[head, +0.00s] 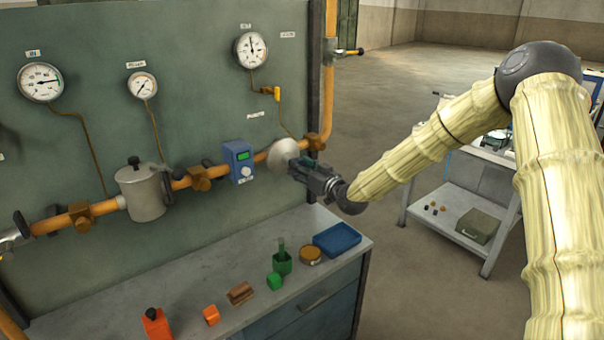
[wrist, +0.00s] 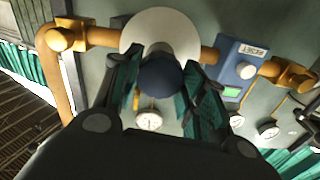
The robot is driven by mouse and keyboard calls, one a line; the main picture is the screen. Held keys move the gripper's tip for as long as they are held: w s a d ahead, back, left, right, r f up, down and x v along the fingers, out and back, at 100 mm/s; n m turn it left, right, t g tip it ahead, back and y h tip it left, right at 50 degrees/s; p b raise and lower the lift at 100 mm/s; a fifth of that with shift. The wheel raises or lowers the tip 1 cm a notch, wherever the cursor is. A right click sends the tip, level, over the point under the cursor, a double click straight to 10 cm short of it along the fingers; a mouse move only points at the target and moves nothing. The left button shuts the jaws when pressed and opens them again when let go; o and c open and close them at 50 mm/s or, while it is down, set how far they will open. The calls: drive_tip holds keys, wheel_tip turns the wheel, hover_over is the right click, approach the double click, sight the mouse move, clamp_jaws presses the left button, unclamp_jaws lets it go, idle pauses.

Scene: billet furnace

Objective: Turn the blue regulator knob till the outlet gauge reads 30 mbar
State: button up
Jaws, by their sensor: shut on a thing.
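The dark blue regulator knob (wrist: 160,76) sits in front of the round pale regulator body (wrist: 172,28) in the wrist view. My gripper (wrist: 160,84) has one finger on each side of it and is shut on it. In the head view my gripper (head: 303,168) reaches the pale regulator disc (head: 282,152) on the orange pipe, and hides the knob. The upper right gauge (head: 251,49), which a thin tube links toward the pipe near the regulator, has its needle near straight up. Its scale numbers are too small to read.
A blue box (head: 239,160) with a green display and pale button, marked RESET, is left of the regulator. Two other gauges (head: 40,82) (head: 142,86) hang on the panel. Below, a bench (head: 190,285) holds several small items and a blue tray (head: 337,239).

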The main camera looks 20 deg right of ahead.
idle(0.3)
drive_tip(key=o, duration=1)
drive_tip(key=shift+d, duration=0.1)
drive_tip(key=v, duration=1.2)
